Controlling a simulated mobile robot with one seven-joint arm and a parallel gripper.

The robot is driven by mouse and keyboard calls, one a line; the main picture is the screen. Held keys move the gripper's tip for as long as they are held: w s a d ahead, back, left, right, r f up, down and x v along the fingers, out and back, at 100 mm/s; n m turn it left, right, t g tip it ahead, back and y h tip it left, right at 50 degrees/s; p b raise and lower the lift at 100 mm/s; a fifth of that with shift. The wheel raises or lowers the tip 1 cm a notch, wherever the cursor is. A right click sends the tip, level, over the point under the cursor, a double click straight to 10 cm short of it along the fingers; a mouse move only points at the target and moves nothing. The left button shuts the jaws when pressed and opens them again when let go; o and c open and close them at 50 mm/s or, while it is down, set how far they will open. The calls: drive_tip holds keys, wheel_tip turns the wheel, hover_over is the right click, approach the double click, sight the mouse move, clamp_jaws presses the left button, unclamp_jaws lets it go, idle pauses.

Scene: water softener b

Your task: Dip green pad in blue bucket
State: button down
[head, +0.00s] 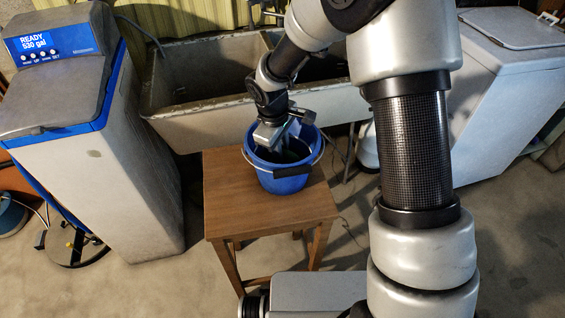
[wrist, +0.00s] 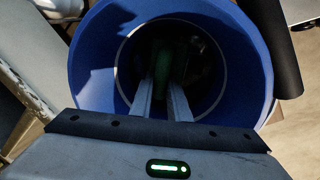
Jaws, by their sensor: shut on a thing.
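The blue bucket (head: 285,182) stands upright on a small wooden table in the head view, its handle hanging at the front. In the wrist view the bucket (wrist: 92,65) surrounds my fingers and its inside is very dark. My gripper (wrist: 164,88) points down into the bucket, its fingers close together and shut on the green pad (wrist: 168,65). The pad shows only as a dim dark-green shape between and beyond the fingers. In the head view my gripper is at the bucket's mouth. I cannot tell whether the pad touches the bottom or any liquid.
The wooden table (head: 240,212) has bare top to the left and front of the bucket. A double utility sink (head: 200,115) stands close behind. The water softener (head: 105,160) is at left, and a white appliance (head: 500,110) is at right.

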drive_tip(key=shift+a, duration=0.15)
drive_tip(key=shift+s+a, duration=0.15)
drive_tip(key=shift+a, duration=0.15)
drive_tip(key=shift+d, duration=0.2)
drive_tip(key=shift+d, duration=0.3)
drive_tip(key=shift+r, duration=0.1)
wheel_tip(320, 180, up, 16)
drive_tip(key=p, duration=1.2)
drive_tip(key=shift+r, duration=0.1)
idle(1.5)
